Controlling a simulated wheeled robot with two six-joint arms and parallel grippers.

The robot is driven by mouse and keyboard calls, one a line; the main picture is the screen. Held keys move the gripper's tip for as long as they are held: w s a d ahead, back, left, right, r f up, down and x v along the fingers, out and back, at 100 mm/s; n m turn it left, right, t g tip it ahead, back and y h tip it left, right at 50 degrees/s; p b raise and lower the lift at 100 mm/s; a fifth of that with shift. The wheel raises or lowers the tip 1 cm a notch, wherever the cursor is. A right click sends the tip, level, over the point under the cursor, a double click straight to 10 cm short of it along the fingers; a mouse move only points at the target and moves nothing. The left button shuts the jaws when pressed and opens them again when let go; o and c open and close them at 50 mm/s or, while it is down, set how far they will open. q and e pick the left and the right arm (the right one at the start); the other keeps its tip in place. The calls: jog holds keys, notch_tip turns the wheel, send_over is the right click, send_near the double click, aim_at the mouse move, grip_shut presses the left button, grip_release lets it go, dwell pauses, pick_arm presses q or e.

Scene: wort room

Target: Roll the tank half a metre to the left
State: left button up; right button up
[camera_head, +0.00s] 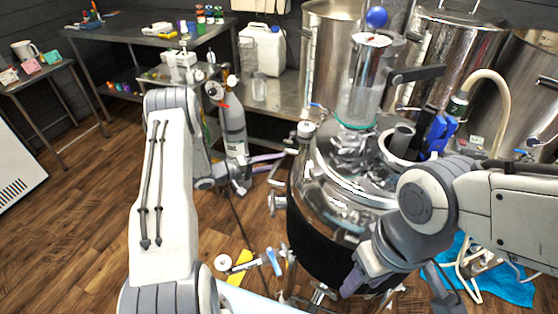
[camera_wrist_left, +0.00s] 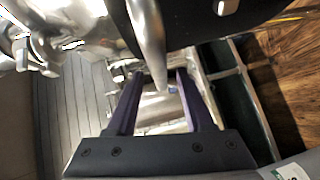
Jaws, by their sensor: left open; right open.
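The tank (camera_head: 322,225) is a round steel vessel with a black jacket and a domed shiny lid. It stands upright on legs right of centre in the head view. My left gripper (camera_head: 268,163) is at the tank's left side, near its upper rim. In the left wrist view its two purple fingers (camera_wrist_left: 157,78) are apart, with a curved metal bar (camera_wrist_left: 150,45) between or just beyond their tips; contact is unclear. My right gripper (camera_head: 392,285) is open, pointing down in front of the tank's near right side. My right wrist hides part of the tank.
A grey gas cylinder (camera_head: 232,125) stands left of the tank, behind my left arm. Small parts and a yellow piece (camera_head: 240,268) lie on the floor in front. A blue cloth (camera_head: 500,280) and hose lie at right. Wood floor (camera_head: 75,215) at far left is clear.

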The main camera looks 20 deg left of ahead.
pick_arm(q)
jog(key=shift+x, duration=1.05)
jog(key=shift+c, duration=0.4)
grip_shut()
jog(key=shift+a, duration=0.1)
